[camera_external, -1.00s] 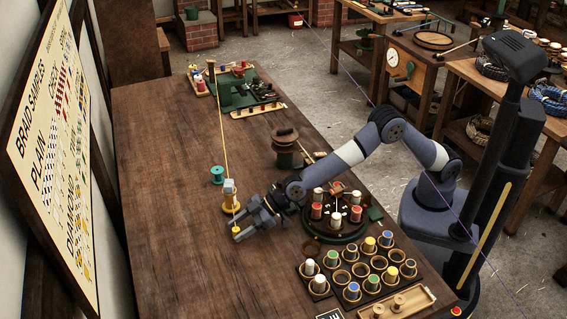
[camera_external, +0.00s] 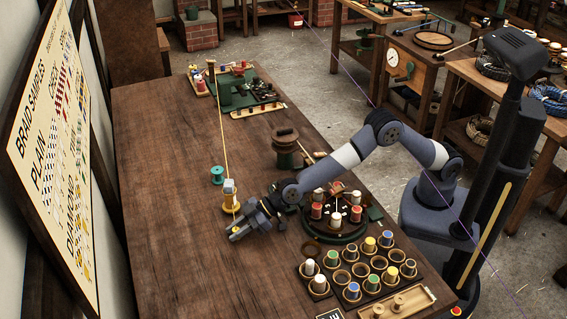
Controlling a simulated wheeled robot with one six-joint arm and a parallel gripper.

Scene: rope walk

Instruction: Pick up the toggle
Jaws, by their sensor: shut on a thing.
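The toggle (camera_external: 235,230) is a small yellow piece at the lower end of a pale cord (camera_external: 222,130). My gripper (camera_external: 233,234) is shut on the toggle, low over the front middle of the wooden table, and its fingers hide most of it. The cord runs from a post at the far end of the table, past a yellow stand with a pale grey top (camera_external: 229,190), and down to my gripper. I cannot tell whether the toggle touches the table.
A teal spool (camera_external: 217,175) stands behind the yellow stand. A round dark braiding stand with bobbins (camera_external: 337,235) is right of my gripper, and a rack of cups and bobbins (camera_external: 330,262) is in front. The table's left side (camera_external: 160,200) is clear.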

